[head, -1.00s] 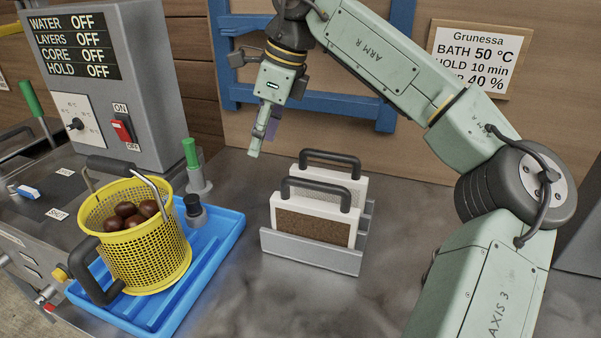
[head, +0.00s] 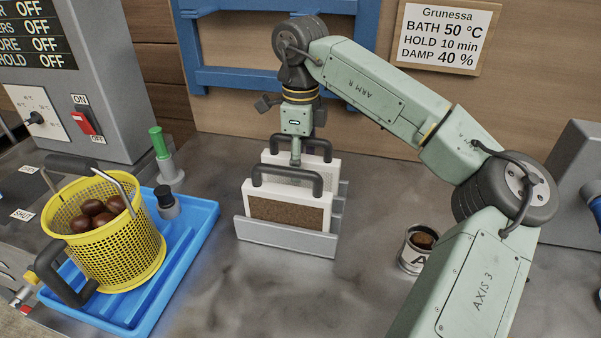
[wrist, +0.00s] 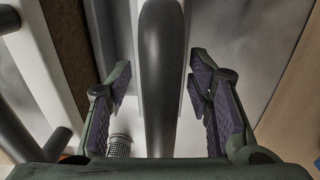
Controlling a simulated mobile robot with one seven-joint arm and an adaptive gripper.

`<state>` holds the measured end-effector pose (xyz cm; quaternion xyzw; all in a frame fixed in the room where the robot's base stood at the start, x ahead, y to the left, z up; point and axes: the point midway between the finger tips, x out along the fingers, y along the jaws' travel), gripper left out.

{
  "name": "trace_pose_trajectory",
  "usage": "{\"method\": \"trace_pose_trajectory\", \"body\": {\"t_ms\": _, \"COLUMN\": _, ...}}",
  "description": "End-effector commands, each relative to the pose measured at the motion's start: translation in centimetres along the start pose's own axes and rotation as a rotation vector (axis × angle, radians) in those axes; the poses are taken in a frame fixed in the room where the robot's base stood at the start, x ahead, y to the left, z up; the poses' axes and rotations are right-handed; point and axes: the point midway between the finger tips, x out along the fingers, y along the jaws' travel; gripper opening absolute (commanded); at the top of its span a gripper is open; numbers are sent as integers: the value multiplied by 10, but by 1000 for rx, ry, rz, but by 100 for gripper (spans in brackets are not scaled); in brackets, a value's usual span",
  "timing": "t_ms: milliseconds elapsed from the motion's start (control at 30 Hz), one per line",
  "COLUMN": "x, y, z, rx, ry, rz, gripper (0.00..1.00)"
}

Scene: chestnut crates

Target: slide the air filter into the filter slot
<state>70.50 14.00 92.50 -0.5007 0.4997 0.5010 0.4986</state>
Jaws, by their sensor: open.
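Two upright white-framed filters stand one behind the other in a grey rack (head: 285,238), each with a black handle on top. The front filter (head: 287,211) has a brown face. The back filter (head: 333,172) has a pale mesh face, partly hidden by the front one. My gripper (head: 296,158) points down at the back filter's handle (head: 322,146). In the wrist view, this handle (wrist: 161,70) runs between the two open fingers, with gaps on both sides. The front filter (wrist: 67,45) shows at the left there. I cannot make out the filter slot.
A yellow basket (head: 120,250) of chestnuts stands on a blue tray (head: 190,240) at the left. A grey control box (head: 95,110) stands behind it. A can (head: 418,250) sits to the right of the rack, beside my arm. The counter in front of the rack is clear.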

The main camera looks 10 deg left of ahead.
Motion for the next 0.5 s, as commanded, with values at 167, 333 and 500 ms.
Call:
{"method": "trace_pose_trajectory", "body": {"t_ms": 167, "x": 17, "y": 0, "z": 0, "rx": -1, "ry": -1, "rz": 0, "gripper": 47}}
{"method": "trace_pose_trajectory", "body": {"t_ms": 333, "x": 20, "y": 0, "z": 0, "rx": 0, "ry": -1, "rz": -2, "gripper": 47}}
{"method": "trace_pose_trajectory", "body": {"t_ms": 500, "x": 20, "y": 0, "z": 0, "rx": 0, "ry": -1, "rz": -1, "gripper": 40}}
